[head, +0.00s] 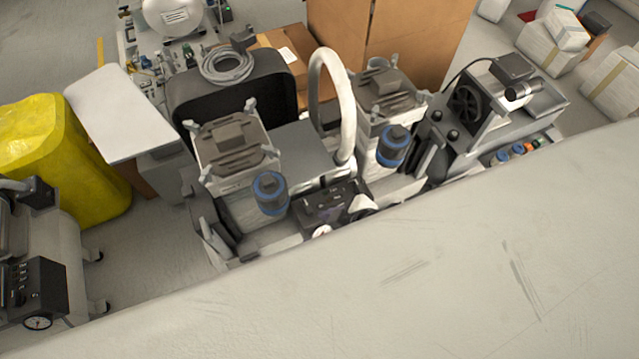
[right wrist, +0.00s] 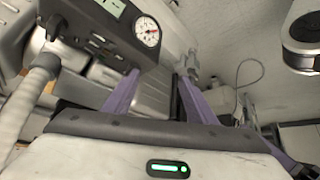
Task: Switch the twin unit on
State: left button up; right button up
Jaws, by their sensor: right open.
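The twin unit (head: 297,150) stands in the middle of the head view, with two grey compressor heads, two blue-banded canisters and a pale curved hose. Its dark control box (head: 326,203) is at the front between the canisters. In the right wrist view the control box (right wrist: 95,32) shows a green display and a round white gauge (right wrist: 147,31) at upper left. My left gripper is not in view.
Another compressor with a gauge panel (head: 38,290) stands at lower left, by a yellow bin (head: 55,150). A further unit (head: 490,110) is at right. Cardboard boxes (head: 400,40) stand behind. A large pale surface, seemingly my arm, covers the lower right foreground.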

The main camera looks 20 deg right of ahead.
aim_at(308, 206)
jog(key=w+n+g, duration=0.1)
jog(key=w+r+n, duration=0.1)
jog(key=w+n, duration=0.1)
jog(key=w+d+n+g, duration=0.1)
jog(key=w+n, duration=0.1)
jog(key=shift+d+r+g, duration=0.1)
jog(key=shift+r+g, duration=0.15)
jog(key=shift+g, duration=0.05)
jog(key=w+d+r+n+g, duration=0.3)
jog(key=w+d+r+n, duration=0.1)
jog(key=r+n, duration=0.1)
jog(key=x, duration=0.5)
jog(key=b+x, duration=0.1)
jog(key=x, duration=0.4)
jog(key=shift+s+a+b, duration=0.2)
jog(key=shift+a+b, duration=0.1)
jog(key=c, duration=1.1)
